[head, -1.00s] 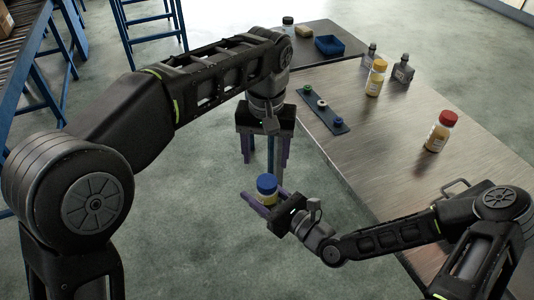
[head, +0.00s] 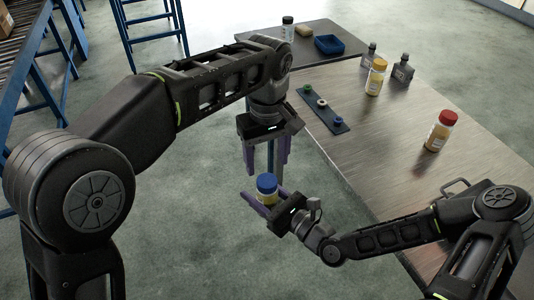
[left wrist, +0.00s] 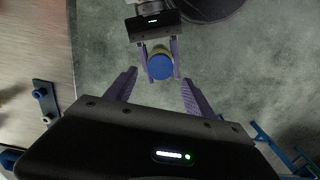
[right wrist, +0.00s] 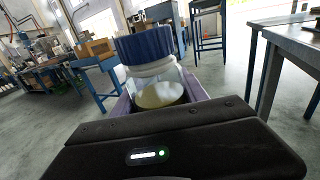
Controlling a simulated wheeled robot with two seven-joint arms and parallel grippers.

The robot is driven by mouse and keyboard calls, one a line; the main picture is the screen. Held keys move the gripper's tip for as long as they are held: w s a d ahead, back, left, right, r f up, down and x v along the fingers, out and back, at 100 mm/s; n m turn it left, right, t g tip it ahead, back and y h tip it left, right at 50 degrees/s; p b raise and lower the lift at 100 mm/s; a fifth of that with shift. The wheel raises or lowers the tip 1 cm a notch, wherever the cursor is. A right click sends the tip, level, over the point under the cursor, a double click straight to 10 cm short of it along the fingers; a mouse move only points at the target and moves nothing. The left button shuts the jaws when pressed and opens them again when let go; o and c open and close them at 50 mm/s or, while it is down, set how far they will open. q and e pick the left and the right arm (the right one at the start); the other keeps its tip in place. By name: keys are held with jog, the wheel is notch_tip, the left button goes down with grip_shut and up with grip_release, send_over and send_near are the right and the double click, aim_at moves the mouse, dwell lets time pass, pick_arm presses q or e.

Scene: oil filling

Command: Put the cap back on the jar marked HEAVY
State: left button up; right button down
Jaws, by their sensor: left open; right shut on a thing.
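My right gripper (head: 262,196) is shut on a small jar (head: 268,199) with yellowish contents and a blue cap (head: 267,183), held upright off the table's left side. The right wrist view shows the jar (right wrist: 160,95) between the fingers with the blue cap (right wrist: 145,43) at its top. My left gripper (head: 267,165) is open and empty, pointing down above the jar. In the left wrist view the blue cap (left wrist: 160,66) lies beyond the open fingers, apart from them. I cannot read the word HEAVY on any jar.
A dark strip (head: 318,106) with green, white and blue pieces lies on the table (head: 400,140). A yellow-capped jar (head: 375,80), a red-capped jar (head: 440,132) and two grey bottles stand there. A blue tray (head: 329,45) is on the far table. Open floor surrounds the grippers.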

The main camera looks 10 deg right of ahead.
aim_at(267, 181)
pick_arm(q)
notch_tip(267, 181, down, 7)
jog(key=shift+r, duration=0.15)
dwell(0.4)
grip_shut()
jog(key=m, duration=1.4)
jog(key=shift+m, duration=0.4)
jog(key=shift+o, duration=0.7)
grip_release()
